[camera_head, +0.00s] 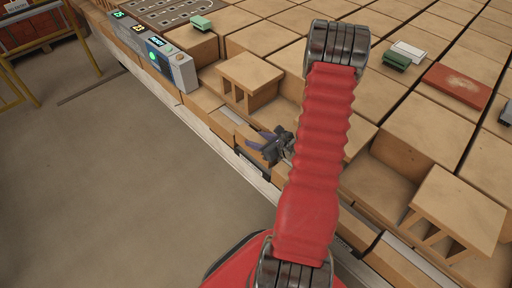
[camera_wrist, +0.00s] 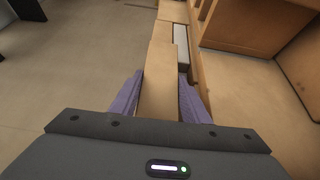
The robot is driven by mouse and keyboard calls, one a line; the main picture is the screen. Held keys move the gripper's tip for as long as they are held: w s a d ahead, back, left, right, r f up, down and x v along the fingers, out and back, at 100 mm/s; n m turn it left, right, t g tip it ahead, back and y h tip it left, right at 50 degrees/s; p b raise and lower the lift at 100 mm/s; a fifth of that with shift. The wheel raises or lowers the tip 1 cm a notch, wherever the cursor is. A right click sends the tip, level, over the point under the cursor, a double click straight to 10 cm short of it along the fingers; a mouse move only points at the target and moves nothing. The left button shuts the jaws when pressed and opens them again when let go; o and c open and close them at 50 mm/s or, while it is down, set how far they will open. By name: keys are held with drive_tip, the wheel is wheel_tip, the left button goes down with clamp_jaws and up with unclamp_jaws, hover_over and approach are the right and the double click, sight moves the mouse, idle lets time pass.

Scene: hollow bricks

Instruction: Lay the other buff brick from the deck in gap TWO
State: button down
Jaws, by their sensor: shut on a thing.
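My gripper (camera_head: 262,147) is low at the left edge of the rows of buff blocks, partly behind my red arm in the head view. In the wrist view its two purple fingers (camera_wrist: 160,92) stand on either side of a long buff brick (camera_wrist: 158,100) and are shut on it. The brick points away from the gripper, along the edge course. Whether it rests on the course or hangs just above it, I cannot tell. In the head view the held brick is hard to make out. No label marking gap TWO is readable.
A grey box with lit displays (camera_head: 172,68) stands at the upper left edge. Raised buff blocks with open sides stand above (camera_head: 250,75) and lower right (camera_head: 460,212). Green pieces (camera_head: 202,22) and a red slab (camera_head: 457,86) lie on the blocks.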

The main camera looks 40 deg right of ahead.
drive_tip(key=shift+f, duration=1.95)
drive_tip(key=c, duration=1)
unclamp_jaws()
drive_tip(key=shift+f, duration=0.1)
drive_tip(key=v, duration=1.2)
